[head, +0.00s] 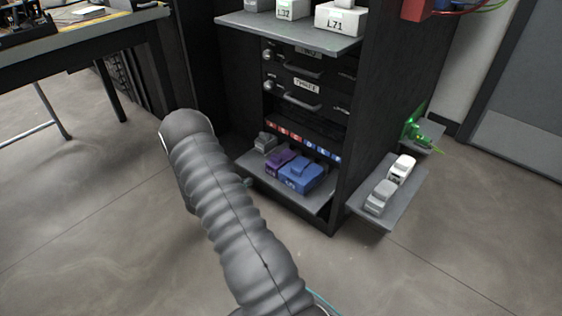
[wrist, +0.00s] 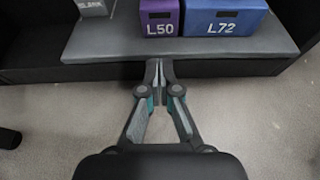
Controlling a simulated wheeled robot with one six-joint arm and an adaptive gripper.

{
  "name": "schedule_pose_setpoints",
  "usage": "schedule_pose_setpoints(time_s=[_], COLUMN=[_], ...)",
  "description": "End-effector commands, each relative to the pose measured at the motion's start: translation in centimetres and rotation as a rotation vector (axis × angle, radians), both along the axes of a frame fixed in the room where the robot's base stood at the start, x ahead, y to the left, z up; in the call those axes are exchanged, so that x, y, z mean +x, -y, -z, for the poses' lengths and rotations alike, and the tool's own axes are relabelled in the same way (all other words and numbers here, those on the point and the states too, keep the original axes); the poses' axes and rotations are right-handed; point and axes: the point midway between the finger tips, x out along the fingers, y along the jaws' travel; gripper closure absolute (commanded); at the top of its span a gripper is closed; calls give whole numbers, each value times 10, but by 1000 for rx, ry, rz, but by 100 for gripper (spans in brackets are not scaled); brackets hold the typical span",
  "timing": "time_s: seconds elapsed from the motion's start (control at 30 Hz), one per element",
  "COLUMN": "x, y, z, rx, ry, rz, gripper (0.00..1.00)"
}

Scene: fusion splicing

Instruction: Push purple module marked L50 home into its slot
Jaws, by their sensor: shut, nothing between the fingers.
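The purple module marked L50 (wrist: 160,18) sits on a low grey shelf (wrist: 110,44), with its label facing me. It also shows in the head view (head: 279,160), left of the blue module. My gripper (wrist: 159,64) is shut and empty, its fingertips just in front of the shelf's front edge, below and in line with the L50 module and apart from it. In the head view my arm hides most of the gripper. A row of small red and blue labels (head: 303,140) runs along the rack above the shelf; which slot belongs to L50 cannot be told.
A blue module marked L72 (wrist: 224,18) stands close to the right of L50, and a grey module (wrist: 91,7) stands to its left. A side shelf (head: 360,205) with grey and white modules juts out right. The floor in front is clear.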

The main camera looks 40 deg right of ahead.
Motion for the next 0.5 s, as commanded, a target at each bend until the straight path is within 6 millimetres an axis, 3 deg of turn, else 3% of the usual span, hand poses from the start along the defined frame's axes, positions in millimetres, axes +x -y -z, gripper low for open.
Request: schedule_pose_setpoints(time_s=[0.5], x=[1], y=[25], z=[10], rx=[0], ry=[-1], rz=[2], gripper=[100])
